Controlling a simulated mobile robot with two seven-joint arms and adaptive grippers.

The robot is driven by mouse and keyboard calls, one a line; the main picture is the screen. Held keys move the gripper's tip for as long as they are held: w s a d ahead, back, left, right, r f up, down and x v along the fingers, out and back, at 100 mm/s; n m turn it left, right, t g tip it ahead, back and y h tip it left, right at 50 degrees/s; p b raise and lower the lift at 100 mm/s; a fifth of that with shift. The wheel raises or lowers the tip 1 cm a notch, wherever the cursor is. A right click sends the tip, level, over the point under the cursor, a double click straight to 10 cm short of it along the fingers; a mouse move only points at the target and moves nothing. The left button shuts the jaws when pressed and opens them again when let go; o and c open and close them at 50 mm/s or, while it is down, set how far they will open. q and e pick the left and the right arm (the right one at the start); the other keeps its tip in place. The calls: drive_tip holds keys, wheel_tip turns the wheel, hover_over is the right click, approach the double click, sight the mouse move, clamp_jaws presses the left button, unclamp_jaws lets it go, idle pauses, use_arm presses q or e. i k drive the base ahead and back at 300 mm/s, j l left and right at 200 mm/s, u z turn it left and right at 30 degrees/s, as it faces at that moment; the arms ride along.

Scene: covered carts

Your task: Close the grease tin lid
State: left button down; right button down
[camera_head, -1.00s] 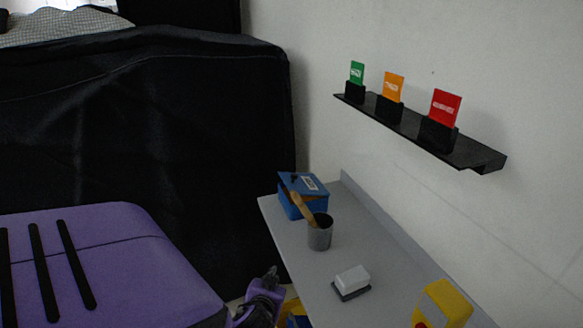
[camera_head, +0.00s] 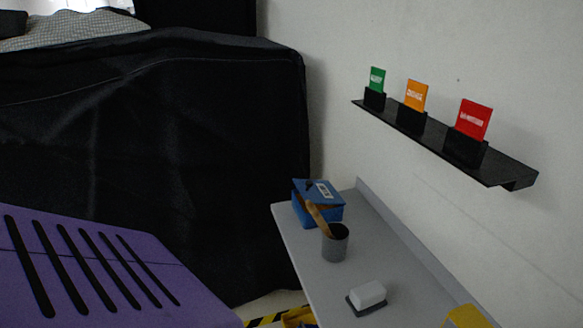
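A blue tin (camera_head: 316,205) with a label on its lid stands at the far end of the grey bench. Its lid (camera_head: 326,191) looks tilted, with a dark gap below its front edge, so it appears partly open. A grey cup (camera_head: 336,243) with a wooden-handled tool (camera_head: 316,213) stands just in front of the tin, and the tool's handle leans across the tin's front. Neither of my grippers shows in this view.
The grey bench (camera_head: 318,284) also holds a white-topped block on a dark base (camera_head: 367,296) and a yellow object (camera_head: 467,317) at the near end. A black wall shelf (camera_head: 455,153) carries green, orange and red cards. A black-draped cart (camera_head: 170,150) stands left.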

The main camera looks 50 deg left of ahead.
sight(318, 191)
drive_tip(key=i+j+u, duration=0.15)
drive_tip(key=j, duration=0.25)
drive_tip(key=i+j+u, duration=0.1)
drive_tip(key=j, duration=0.3)
drive_tip(key=i+j+u, duration=0.15)
drive_tip(key=j, duration=0.2)
